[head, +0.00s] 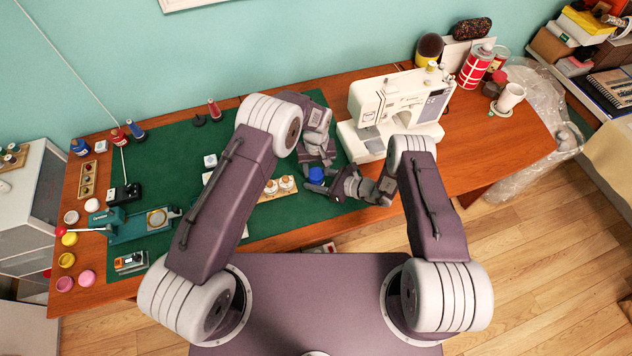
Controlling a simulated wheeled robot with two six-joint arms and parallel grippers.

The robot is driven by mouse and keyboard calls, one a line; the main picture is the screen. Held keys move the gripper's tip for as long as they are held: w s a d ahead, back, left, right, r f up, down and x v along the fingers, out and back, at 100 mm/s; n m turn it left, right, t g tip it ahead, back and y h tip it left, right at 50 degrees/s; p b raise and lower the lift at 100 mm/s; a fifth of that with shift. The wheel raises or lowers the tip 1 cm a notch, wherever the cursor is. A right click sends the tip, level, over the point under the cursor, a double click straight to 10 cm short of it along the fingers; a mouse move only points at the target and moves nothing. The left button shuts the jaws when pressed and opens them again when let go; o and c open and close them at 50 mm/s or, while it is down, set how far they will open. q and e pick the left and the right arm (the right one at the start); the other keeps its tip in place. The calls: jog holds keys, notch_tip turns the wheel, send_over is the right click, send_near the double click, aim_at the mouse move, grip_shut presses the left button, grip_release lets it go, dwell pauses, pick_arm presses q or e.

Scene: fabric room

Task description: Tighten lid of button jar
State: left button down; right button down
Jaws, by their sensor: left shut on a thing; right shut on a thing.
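The button jar shows mainly as its round blue lid (316,174), above the green mat near the middle of the table. The jar's body is mostly hidden among my grippers. My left gripper (317,163) reaches in from the far side and is shut at the lid. My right gripper (322,187) reaches in from the right, lower and nearer, and is shut at the jar's body. The picture is too small to show the finger contact or whether the lid sits level.
A white sewing machine (390,108) stands close to the right on the wooden table (508,138). A wooden holder with white-topped items (280,186) lies just left of the jar. A green press-like tool (140,225) stands at the left. The green mat (175,155) has bare patches.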

pick_arm(q)
jog(key=m, duration=0.6)
jog(key=shift+m, duration=0.3)
jog(key=m, duration=0.9)
jog(key=shift+f, duration=0.1)
jog(key=m, duration=0.4)
jog(key=c, duration=0.7)
grip_release()
jog(key=shift+r, duration=2.3)
